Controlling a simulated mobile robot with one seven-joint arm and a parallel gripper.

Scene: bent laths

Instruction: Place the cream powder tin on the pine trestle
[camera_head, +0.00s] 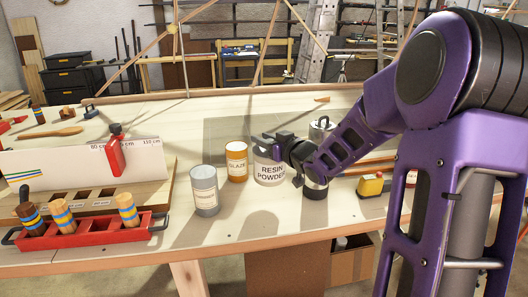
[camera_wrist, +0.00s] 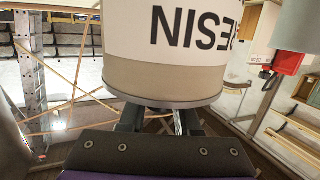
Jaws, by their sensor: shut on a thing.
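The cream powder tin (camera_head: 269,172), lettered "RESIN POWDER", is upright above the pale wooden bench in the head view. My gripper (camera_head: 277,146) is shut on it near its top. The wrist view shows the tin (camera_wrist: 165,75) close up and upside down, with a beige band and part of the word "RESIN". The fingers (camera_wrist: 160,120) are partly hidden behind it. A shadow on the bench lies apart from the tin's base, so it seems lifted. I cannot make out which part is the pine trestle; a wooden leg (camera_head: 188,279) stands under the bench.
On the bench (camera_head: 235,226), an orange glaze tin (camera_head: 236,162) stands close left of the held tin, and a grey tin (camera_head: 204,190) nearer the front. A red tray (camera_head: 90,234) with striped-handled tools is at left. A yellow device (camera_head: 371,185) lies at right. The front middle is clear.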

